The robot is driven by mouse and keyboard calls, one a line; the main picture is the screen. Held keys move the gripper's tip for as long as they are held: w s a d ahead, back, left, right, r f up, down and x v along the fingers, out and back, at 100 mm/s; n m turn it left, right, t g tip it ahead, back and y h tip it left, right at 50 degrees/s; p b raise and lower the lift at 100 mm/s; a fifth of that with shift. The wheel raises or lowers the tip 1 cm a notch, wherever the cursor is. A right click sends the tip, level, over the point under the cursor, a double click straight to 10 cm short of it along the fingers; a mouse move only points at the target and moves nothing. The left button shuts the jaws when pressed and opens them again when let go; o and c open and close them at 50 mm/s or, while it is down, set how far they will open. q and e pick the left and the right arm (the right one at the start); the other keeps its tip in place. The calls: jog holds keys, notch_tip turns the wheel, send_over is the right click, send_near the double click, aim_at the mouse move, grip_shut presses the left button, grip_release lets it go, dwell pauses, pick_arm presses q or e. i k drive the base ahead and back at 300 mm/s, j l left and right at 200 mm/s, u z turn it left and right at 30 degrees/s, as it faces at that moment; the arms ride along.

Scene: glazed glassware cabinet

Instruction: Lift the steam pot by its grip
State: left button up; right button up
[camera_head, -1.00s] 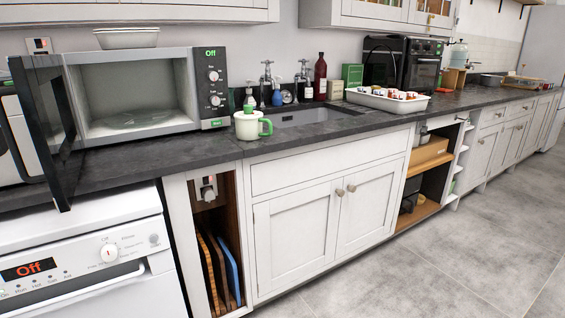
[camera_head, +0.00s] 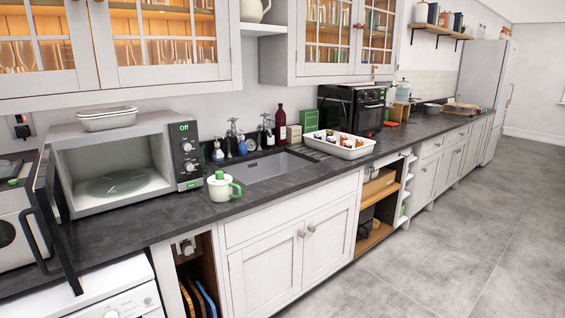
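A small white pot (camera_head: 220,188) with a green handle on its right side and a green knob on top stands upright on the dark worktop (camera_head: 190,213). It is between the open microwave and the sink, near the counter's front edge. It looks like the steam pot; its handle points right. Neither of my grippers is in view.
The microwave (camera_head: 110,160) stands left of the pot with its door (camera_head: 52,215) swung open over the counter edge. The sink (camera_head: 262,168) lies to the right. Bottles (camera_head: 280,127) and a white tray (camera_head: 340,146) are farther along. Glazed cabinets (camera_head: 150,35) hang above.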

aim_at(220, 190)
jog(key=k+j+u, duration=0.25)
jog(key=j, duration=0.2)
jog(key=j+u, duration=0.3)
jog(key=k+j+u, duration=0.1)
jog(key=j+u, duration=0.15)
jog(key=j, duration=0.35)
jog(key=i+l+u, duration=0.1)
jog(key=i+l, duration=0.5)
jog(key=i+l+u, duration=0.15)
jog(key=i+l, duration=0.45)
jog(key=i+l+u, duration=0.1)
jog(key=i+l, duration=0.5)
jog(key=l, duration=0.2)
